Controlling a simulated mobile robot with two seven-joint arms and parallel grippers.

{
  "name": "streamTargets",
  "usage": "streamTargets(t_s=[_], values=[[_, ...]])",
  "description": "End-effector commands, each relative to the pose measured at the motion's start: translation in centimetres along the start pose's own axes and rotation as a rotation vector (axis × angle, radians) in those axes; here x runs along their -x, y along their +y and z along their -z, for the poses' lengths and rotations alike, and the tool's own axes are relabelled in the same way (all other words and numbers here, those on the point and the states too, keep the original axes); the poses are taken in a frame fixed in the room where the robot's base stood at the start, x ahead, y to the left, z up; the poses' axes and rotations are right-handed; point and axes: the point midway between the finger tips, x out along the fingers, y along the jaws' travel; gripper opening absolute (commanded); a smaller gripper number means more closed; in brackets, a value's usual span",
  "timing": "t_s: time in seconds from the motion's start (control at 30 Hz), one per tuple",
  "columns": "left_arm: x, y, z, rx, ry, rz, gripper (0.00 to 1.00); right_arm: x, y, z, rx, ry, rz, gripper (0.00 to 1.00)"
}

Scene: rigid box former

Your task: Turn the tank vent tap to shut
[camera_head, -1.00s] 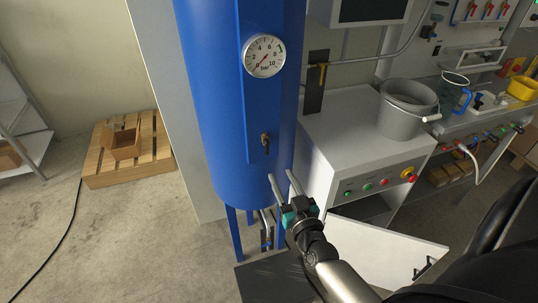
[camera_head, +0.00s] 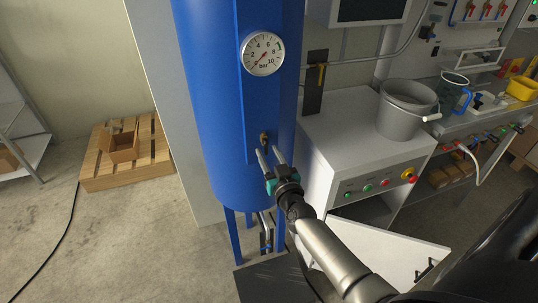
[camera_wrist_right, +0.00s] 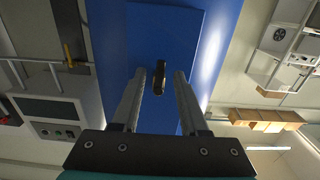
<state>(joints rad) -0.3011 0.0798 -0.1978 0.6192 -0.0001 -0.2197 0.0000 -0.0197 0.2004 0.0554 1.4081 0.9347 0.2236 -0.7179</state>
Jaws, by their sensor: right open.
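The tank vent tap (camera_head: 264,138) is a small brass tap with a dark handle on the front panel of the blue tank (camera_head: 215,100), below the round pressure gauge (camera_head: 263,54). My right gripper (camera_head: 268,153) is open, with its two fingers pointing at the tank just below the tap. In the right wrist view the tap (camera_wrist_right: 159,78) lies between the open fingers (camera_wrist_right: 158,85), near their tips, and nothing is gripped. I cannot tell whether the fingertips reach past the handle. My left gripper is not in view.
A grey cabinet (camera_head: 340,140) with buttons stands right of the tank, carrying a grey bucket (camera_head: 405,110). A white door panel (camera_head: 385,250) stands open at its lower front.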

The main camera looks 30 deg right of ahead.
Motion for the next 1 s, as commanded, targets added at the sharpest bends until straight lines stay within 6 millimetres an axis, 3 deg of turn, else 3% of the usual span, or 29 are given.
streamTargets(t_s=[0.07, 0.43, 1.0], values=[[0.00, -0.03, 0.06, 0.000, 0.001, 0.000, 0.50, 0.01, 0.01, 0.00, 0.000, 0.000, 0.000, 0.43], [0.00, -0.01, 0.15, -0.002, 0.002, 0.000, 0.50, 0.03, 0.02, 0.00, 0.000, 0.000, 0.000, 0.01], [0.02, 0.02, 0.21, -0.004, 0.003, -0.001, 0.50, 0.04, -0.01, -0.01, -0.009, 0.000, 0.000, 0.00]])
